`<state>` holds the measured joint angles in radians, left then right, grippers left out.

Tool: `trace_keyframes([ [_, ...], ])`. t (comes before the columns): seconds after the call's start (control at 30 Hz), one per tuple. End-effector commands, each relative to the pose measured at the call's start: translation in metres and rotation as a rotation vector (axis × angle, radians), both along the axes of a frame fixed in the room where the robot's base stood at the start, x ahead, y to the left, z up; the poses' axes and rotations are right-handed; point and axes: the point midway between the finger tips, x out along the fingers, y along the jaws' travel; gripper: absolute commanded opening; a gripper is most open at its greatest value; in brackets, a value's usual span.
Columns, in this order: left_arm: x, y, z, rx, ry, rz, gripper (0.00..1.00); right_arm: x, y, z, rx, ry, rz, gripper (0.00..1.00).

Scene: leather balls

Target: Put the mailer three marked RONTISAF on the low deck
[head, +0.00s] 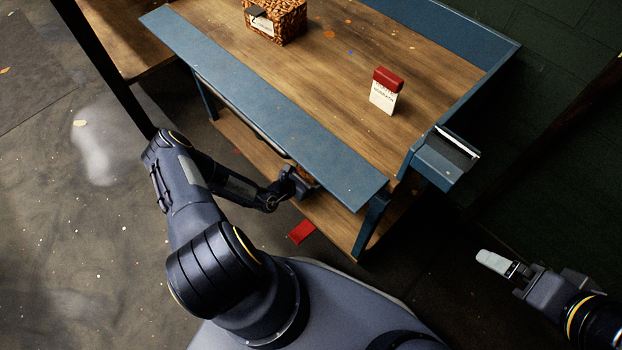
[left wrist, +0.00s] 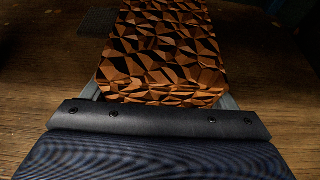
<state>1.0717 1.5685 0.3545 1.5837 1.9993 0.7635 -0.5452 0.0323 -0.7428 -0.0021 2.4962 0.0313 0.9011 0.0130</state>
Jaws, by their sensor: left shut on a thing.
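My left gripper (head: 298,182) reaches in under the bench top, at the low deck (head: 333,212) of the workbench. In the left wrist view it is shut on a mailer (left wrist: 165,50) with an orange-brown faceted pattern, a grey finger on either side. In the head view the bench top hides most of the mailer. My right gripper (head: 497,263) is off the bench at the lower right; its opening is unclear.
The wooden bench top (head: 330,70) has blue edges. A blue holder (head: 440,160) juts from the right side. A red flat piece (head: 302,231) lies below.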

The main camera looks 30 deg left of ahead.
Motion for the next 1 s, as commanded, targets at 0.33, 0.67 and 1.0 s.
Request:
trace_keyframes([
  [0.33, 0.0000, 0.0002, -0.0127, 0.001, -0.001, 0.000, 0.55, -0.0001, 0.0001, -0.0070, 0.000, 0.000, 0.000, 1.00],
  [0.67, -0.0002, 0.0002, -0.0161, 0.001, -0.001, 0.000, 1.00, -0.0001, 0.0000, -0.0085, 0.000, 0.000, 0.000, 1.00],
  [1.0, -0.0074, 0.0034, -0.0076, 0.001, 0.001, 0.001, 1.00, 0.0000, 0.0000, -0.0013, 0.000, 0.000, 0.000, 1.00],
])
